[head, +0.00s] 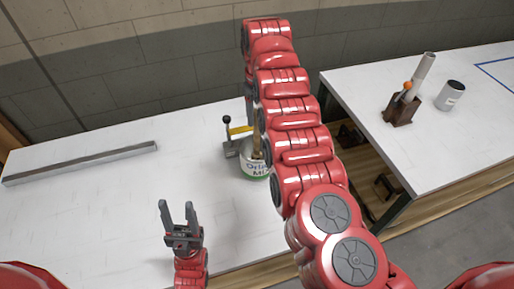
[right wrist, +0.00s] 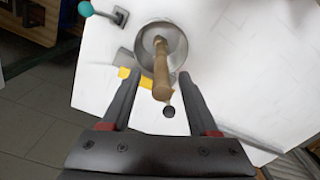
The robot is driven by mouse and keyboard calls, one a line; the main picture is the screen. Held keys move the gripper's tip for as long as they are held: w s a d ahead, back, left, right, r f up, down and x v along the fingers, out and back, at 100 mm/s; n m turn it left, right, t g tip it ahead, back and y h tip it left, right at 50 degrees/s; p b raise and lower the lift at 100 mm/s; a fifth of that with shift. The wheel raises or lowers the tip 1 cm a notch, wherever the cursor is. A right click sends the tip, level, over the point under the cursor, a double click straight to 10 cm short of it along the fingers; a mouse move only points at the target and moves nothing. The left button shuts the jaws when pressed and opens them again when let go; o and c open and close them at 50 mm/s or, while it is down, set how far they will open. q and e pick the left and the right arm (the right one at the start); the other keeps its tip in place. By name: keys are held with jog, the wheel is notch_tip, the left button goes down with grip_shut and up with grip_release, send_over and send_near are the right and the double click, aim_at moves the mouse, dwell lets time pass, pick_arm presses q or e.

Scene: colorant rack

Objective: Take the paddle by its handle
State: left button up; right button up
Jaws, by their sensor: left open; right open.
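The paddle's wooden handle (right wrist: 161,70) rises from a round, open can (right wrist: 172,38) in the right wrist view. My right gripper (right wrist: 160,77) is open. Its fingertips lie on either side of the handle in the picture, with gaps visible; I cannot tell the depth between them. In the head view the right gripper is mostly hidden by its own arm. My left gripper (head: 178,213) is open and empty over the front of the white table, away from the can.
A yellow piece (head: 241,130) and a lever with a black ball knob (head: 227,119) are beside the can. A long grey bar (head: 80,163) lies at the left of the table.

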aim_at(257, 124)
jog(key=f+p, duration=0.1)
jog(key=f, duration=0.1)
jog(key=f+p, duration=0.1)
jog(key=shift+a+f, duration=0.2)
jog(key=shift+f, duration=0.15)
jog(key=shift+w+f, duration=0.1)
jog(key=shift+f, duration=0.3)
grip_shut()
dwell(0.7)
